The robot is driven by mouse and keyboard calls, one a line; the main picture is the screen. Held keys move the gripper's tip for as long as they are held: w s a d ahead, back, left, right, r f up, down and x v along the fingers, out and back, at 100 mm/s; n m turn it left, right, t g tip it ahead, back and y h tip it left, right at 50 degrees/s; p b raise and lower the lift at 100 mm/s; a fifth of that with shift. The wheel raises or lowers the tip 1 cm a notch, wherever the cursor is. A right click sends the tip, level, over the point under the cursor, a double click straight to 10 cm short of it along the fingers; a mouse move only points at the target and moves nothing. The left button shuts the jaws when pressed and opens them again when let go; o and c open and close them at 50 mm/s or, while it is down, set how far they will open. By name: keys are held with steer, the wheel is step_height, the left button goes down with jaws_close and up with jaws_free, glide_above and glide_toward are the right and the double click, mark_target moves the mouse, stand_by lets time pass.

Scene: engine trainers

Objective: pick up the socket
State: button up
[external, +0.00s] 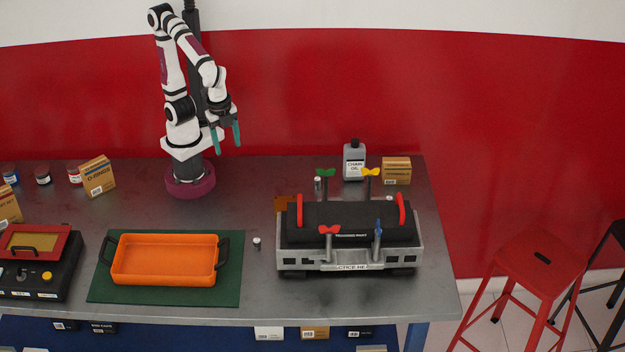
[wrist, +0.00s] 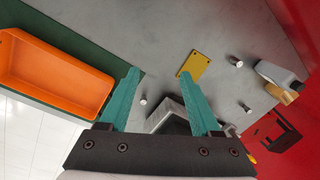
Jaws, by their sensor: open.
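Several small metal cylinders that look like sockets are in view; I cannot tell which one is meant. One stands on the bench between the green mat and the engine trainer (external: 256,243). Another stands behind the trainer (external: 318,183). The wrist view shows small cylinders near the mat (wrist: 143,100), above right of the fingers (wrist: 237,63) and at lower right (wrist: 246,107). My gripper (external: 226,143) is open and empty, high above the back of the bench; its teal fingers are spread apart in the wrist view (wrist: 158,73).
An orange tray (external: 165,281) lies on a green mat (external: 235,292). The engine trainer (external: 350,261) has upright colored handles. A chain oil bottle (external: 354,165) and a cardboard box (external: 397,175) stand behind it. A yellow plate (wrist: 199,64) lies flat on the bench.

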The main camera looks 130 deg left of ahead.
steer(key=w+d+f+n, duration=0.2)
steer(key=w, duration=0.4)
steer(key=w+d+f+n, duration=0.1)
steer(key=w+d+n, duration=0.1)
steer(key=w, duration=0.4)
steer(key=n+h, duration=0.1)
steer(key=n, duration=0.1)
glide_above(256, 240)
step_height(256, 240, down, 4)
step_height(256, 240, down, 16)
steer(key=shift+r, duration=0.25)
jaws_close()
